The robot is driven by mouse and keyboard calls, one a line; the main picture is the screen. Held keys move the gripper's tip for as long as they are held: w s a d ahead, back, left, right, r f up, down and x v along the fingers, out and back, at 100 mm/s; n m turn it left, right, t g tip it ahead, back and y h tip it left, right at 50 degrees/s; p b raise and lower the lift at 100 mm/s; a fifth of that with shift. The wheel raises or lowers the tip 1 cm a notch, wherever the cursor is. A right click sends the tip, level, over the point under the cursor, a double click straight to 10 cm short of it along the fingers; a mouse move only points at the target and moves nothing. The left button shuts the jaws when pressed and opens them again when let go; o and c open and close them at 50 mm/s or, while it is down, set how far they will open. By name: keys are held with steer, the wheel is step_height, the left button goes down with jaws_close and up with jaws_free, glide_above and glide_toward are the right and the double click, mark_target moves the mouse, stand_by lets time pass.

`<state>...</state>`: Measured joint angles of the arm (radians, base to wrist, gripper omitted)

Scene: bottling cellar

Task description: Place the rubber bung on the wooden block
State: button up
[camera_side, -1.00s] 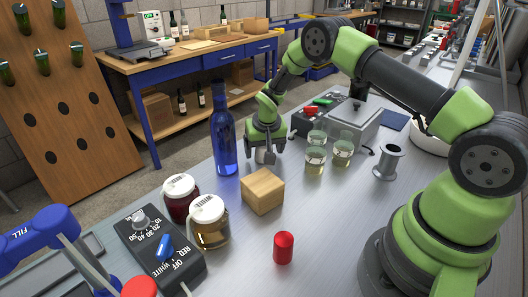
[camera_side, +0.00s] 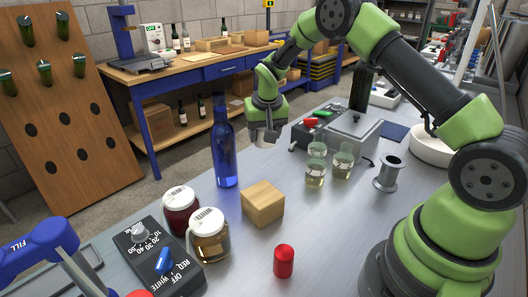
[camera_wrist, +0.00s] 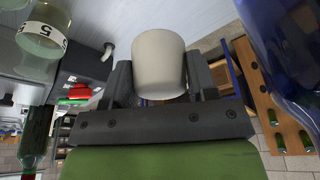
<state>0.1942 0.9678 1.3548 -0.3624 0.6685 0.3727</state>
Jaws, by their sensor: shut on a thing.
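The rubber bung (camera_wrist: 159,62) is pale grey-white and tapered. In the wrist view it sits between the two fingers of my gripper (camera_wrist: 160,82), which is shut on it. In the side view my gripper (camera_side: 266,134) holds the bung (camera_side: 262,143) above the bench, beyond the wooden block and to the right of the blue bottle. The wooden block (camera_side: 262,203) is a light-brown cube on the bench, with its top bare. The block does not show in the wrist view.
A tall blue bottle (camera_side: 224,150) stands close left of my gripper; it also shows in the wrist view (camera_wrist: 289,45). Glass beakers (camera_side: 316,172) stand to the right. Two jars (camera_side: 209,240) are left of the block. A red cylinder (camera_side: 284,261) stands in front.

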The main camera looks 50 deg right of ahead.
steer(key=s+a+r+m+g+h, duration=0.1)
steer(key=s+a+r+m, duration=0.3)
steer(key=a+m, duration=0.25)
step_height(320, 180, up, 3)
steer(key=m+g, duration=0.3)
steer(key=m, duration=0.7)
glide_above(267, 192)
steer(key=f, duration=0.6)
steer(key=a+f, duration=0.1)
steer(key=f, duration=0.2)
steer(key=shift+w+f, duration=0.15)
steer(key=shift+w, duration=0.1)
steer(key=shift+f, duration=0.1)
steer(key=o, duration=1)
